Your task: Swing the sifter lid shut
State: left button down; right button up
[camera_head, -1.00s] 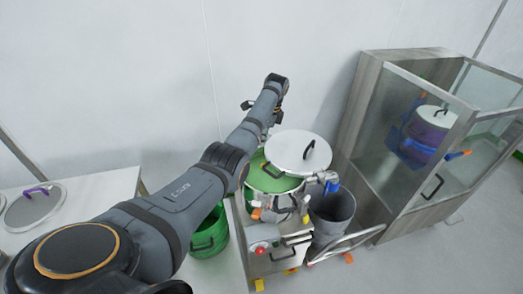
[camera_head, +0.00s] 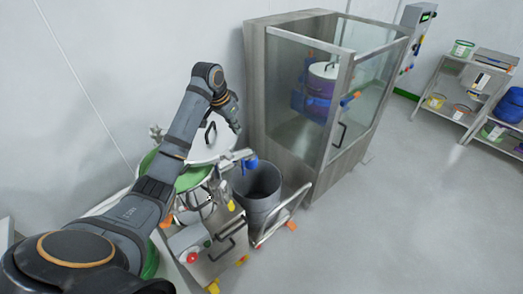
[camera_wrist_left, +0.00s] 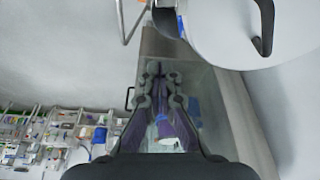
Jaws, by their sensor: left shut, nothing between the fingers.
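The sifter (camera_head: 193,179) has a green top and stands on a steel cart at left centre in the head view. Its round pale lid (camera_head: 203,153) with a black arched handle sits off to the back right of the green top, leaving part of the green uncovered. The lid also shows at the upper right in the wrist view (camera_wrist_left: 223,40). My left gripper (camera_head: 236,126) is shut and empty, by the right edge of the lid. In the wrist view its fingers (camera_wrist_left: 160,72) are beside the lid, apart from it in the picture. My arm hides part of the sifter. My right gripper is not seen.
A grey bin (camera_head: 262,205) stands right of the sifter. A glass-fronted cabinet (camera_head: 283,115) stands close behind and right of the lid. Shelves (camera_head: 455,100) stand far right. The floor at right is clear.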

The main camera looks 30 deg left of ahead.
pick_arm(q)
jog(key=a+p+x, duration=0.1)
jog(key=p+x, duration=0.1)
jog(key=x, duration=0.8)
jog(key=s+p, duration=0.1)
jog(key=s, duration=0.1)
jog(key=s+p, duration=0.1)
jog(key=s, duration=0.1)
jog(key=shift+s+a+r, duration=0.2)
jog(key=shift+s+a, duration=0.05)
jog(key=shift+s, duration=0.05)
pick_arm(e)
jog(key=r, duration=0.4)
jog(key=shift+s+a+r, duration=0.2)
jog(key=shift+s+a, duration=0.05)
jog(key=shift+a, duration=0.15)
pick_arm(q)
jog(key=shift+w, duration=0.1)
